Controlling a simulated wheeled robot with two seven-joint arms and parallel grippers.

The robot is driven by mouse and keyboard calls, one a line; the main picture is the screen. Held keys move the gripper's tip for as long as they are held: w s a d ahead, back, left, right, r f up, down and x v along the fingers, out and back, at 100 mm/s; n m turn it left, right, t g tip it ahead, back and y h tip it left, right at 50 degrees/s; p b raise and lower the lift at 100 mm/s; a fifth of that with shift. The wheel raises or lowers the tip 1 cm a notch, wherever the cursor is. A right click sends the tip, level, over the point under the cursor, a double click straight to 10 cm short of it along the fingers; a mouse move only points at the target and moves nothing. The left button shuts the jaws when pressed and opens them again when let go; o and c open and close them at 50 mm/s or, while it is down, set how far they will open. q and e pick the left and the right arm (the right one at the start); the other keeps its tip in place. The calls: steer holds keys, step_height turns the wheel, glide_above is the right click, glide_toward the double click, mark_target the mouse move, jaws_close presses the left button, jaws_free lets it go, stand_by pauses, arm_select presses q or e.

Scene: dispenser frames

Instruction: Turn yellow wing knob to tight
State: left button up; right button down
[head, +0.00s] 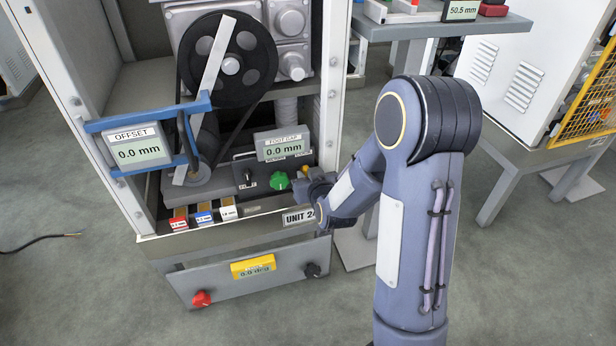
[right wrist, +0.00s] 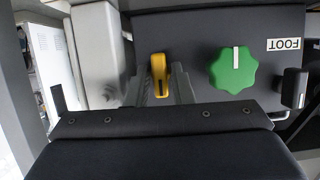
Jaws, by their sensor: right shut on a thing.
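The yellow wing knob (right wrist: 158,72) is on the dark panel in the right wrist view, with its wing pointing up and down in the picture. A small part of the yellow wing knob (head: 304,169) also shows in the head view, mostly hidden by my right gripper. My right gripper (head: 307,184) reaches in from the right, and its fingers (right wrist: 165,90) are shut on the wing, one on each side. Any marks around the knob for tight are not visible. My left gripper is not in view.
A green lobed knob (right wrist: 234,69) sits just beside the yellow one, with a dark switch (right wrist: 294,88) beyond it. The FOOT GAP display (head: 283,146) reads 0.0 mm above them. A cabinet post (head: 333,90) stands close behind my right gripper.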

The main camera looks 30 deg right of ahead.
steer(key=c, duration=1.4)
jaws_free()
steer(key=shift+c, duration=0.2)
steer(key=shift+s, duration=0.1)
steer(key=p+v, duration=0.2)
steer(key=v, duration=0.5)
steer(key=shift+s, duration=0.3)
steer(key=shift+a, duration=0.15)
steer(key=shift+r, duration=0.1)
